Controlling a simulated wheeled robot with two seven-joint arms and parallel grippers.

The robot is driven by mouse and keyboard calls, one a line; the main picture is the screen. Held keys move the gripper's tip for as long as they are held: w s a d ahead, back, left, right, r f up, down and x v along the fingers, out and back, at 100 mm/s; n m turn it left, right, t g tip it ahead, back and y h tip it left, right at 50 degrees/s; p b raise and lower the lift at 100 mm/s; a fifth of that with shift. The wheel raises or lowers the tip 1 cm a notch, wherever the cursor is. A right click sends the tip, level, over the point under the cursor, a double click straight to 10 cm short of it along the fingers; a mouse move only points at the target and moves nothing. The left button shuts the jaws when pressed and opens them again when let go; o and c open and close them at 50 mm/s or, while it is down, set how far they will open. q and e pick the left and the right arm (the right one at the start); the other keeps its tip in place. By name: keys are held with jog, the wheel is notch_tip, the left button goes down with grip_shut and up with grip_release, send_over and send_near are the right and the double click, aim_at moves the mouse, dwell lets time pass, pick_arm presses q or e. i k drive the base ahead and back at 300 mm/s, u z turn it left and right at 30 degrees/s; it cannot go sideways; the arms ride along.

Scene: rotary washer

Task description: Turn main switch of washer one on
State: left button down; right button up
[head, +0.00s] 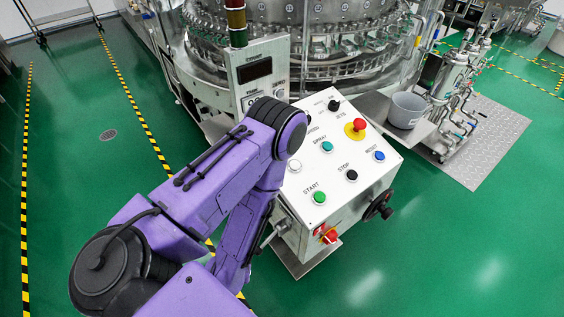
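The white control box (343,150) stands right of centre with its sloped button panel facing up. My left gripper cannot be made out; my arm hides that area. My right gripper is not in view.
The panel carries a red emergency button (359,125), a green start button (319,198) and several others. A black handwheel (379,207) sticks out on the box's right side. The rotary washer (320,40) stands behind. Green floor is clear at the lower right.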

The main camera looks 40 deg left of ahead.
aim_at(330, 239)
jog(key=z, duration=2.1)
jog(key=i, duration=2.1)
jog(key=u, duration=3.55)
